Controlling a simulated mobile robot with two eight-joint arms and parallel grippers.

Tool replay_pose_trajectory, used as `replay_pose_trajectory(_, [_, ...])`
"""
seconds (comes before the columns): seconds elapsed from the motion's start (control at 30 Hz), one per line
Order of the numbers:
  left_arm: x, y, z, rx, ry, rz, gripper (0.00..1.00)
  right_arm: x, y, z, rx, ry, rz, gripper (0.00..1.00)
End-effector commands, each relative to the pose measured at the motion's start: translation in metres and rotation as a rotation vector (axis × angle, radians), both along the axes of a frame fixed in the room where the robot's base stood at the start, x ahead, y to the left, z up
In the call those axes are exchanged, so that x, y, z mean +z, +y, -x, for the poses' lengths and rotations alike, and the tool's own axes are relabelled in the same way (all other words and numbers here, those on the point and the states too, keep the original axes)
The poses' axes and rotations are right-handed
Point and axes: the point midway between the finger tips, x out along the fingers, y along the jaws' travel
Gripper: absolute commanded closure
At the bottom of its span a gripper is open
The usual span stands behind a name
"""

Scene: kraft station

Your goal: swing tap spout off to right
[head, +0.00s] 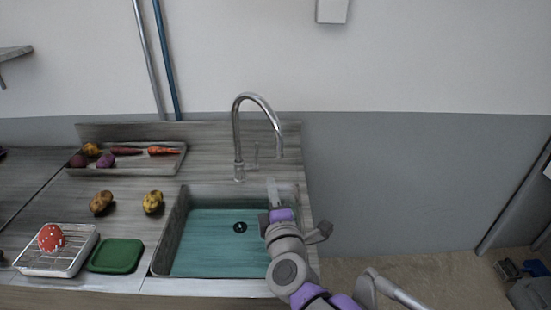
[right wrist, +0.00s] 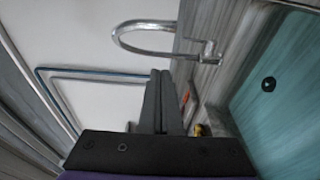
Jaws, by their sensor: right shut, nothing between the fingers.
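The chrome tap spout (head: 258,97) arches up behind the sink and bends over to the right in the head view. In the right wrist view the tap (right wrist: 145,38) lies sideways, beyond my fingertips. My right gripper (head: 272,182) is over the sink's back right part, below the spout's end in the picture. In the right wrist view its fingers (right wrist: 160,74) are together with nothing between them. It appears apart from the spout. My left gripper is not in view.
The sink (head: 205,245) has a teal bottom and a dark drain. Open floor lies right of the counter.

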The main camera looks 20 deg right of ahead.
Motion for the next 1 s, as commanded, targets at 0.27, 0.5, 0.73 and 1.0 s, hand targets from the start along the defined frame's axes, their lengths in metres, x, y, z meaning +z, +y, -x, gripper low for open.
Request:
replay_pose_trajectory(0.27, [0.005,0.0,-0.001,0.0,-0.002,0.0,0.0,0.001,-0.006,-0.05,-0.001,0.0,0.0,1.0])
replay_pose_trajectory(0.5, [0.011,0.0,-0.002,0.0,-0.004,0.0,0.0,0.001,-0.012,-0.095,0.0,0.0,0.0,1.0])
replay_pose_trajectory(0.73, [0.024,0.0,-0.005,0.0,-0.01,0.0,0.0,0.002,-0.038,-0.111,-0.002,-0.002,0.0,1.0])
replay_pose_trajectory(1.0, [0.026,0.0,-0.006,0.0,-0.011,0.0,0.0,0.0,-0.043,-0.115,0.001,0.0,-0.002,1.0])
